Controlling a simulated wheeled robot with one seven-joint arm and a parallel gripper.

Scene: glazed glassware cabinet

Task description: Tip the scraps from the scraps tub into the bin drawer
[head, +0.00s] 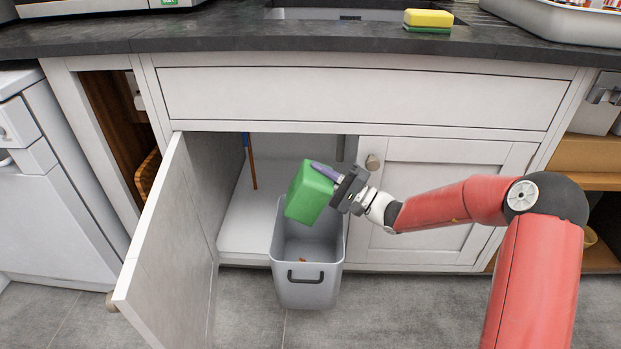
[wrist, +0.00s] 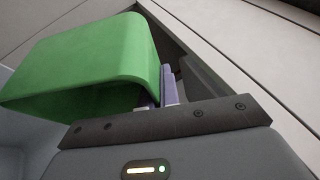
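The green scraps tub (head: 308,194) is tilted steeply over the grey bin drawer (head: 307,292), which stands pulled out below the sink cabinet. My gripper (head: 326,171) is shut on the tub at its right side, with a purple finger along the tub's wall. The tub also shows in the wrist view (wrist: 95,62), tipped over, with the purple fingers (wrist: 160,92) at its wall. A small orange-brown scrap (head: 302,260) lies inside the bin. The inside of the tub is hidden in the head view.
The left cabinet door (head: 172,250) stands open toward me, left of the bin. A yellow and green sponge (head: 428,20) lies on the dark worktop (head: 250,35). The grey floor in front is clear.

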